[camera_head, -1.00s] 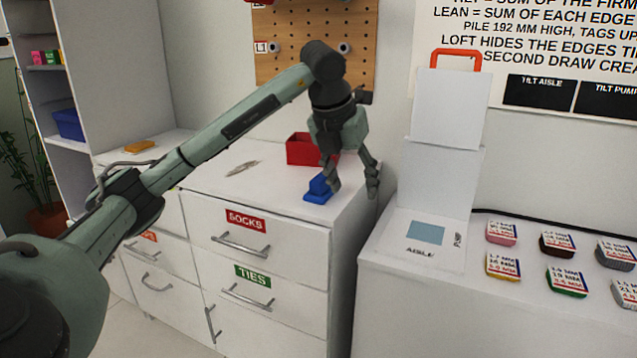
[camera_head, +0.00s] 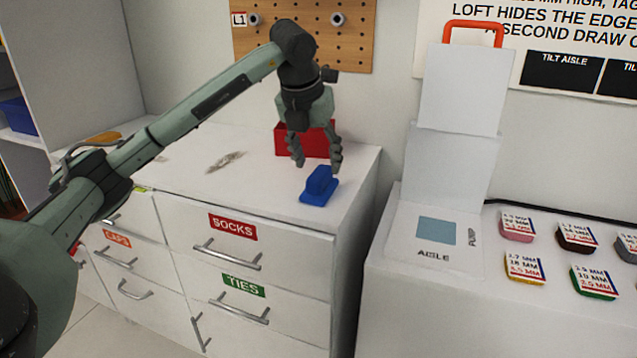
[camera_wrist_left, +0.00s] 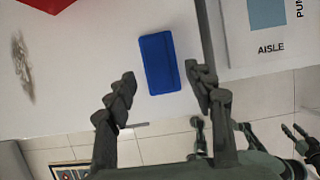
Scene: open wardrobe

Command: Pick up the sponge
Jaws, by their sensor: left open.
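A blue block with a raised grip (camera_head: 319,188), the likely sponge, lies on the white dresser top (camera_head: 262,180) near its right front corner. It also shows as a blue rectangle in the left wrist view (camera_wrist_left: 159,63). My left gripper (camera_head: 317,166) is open and empty, pointing down just above and behind the block in the head view. In the left wrist view its fingertips (camera_wrist_left: 160,78) lie on either side of the block, apart from it. A flat orange piece (camera_head: 103,138) lies at the far left, partly behind my arm. My right gripper cannot be made out.
A red bin (camera_head: 305,141) stands behind my left gripper. A grey-brown flat thing (camera_head: 226,160) lies left of it. A white stacked stand (camera_head: 455,155) and several labelled blocks stand on the counter to the right. The dresser top is clear around the blue block.

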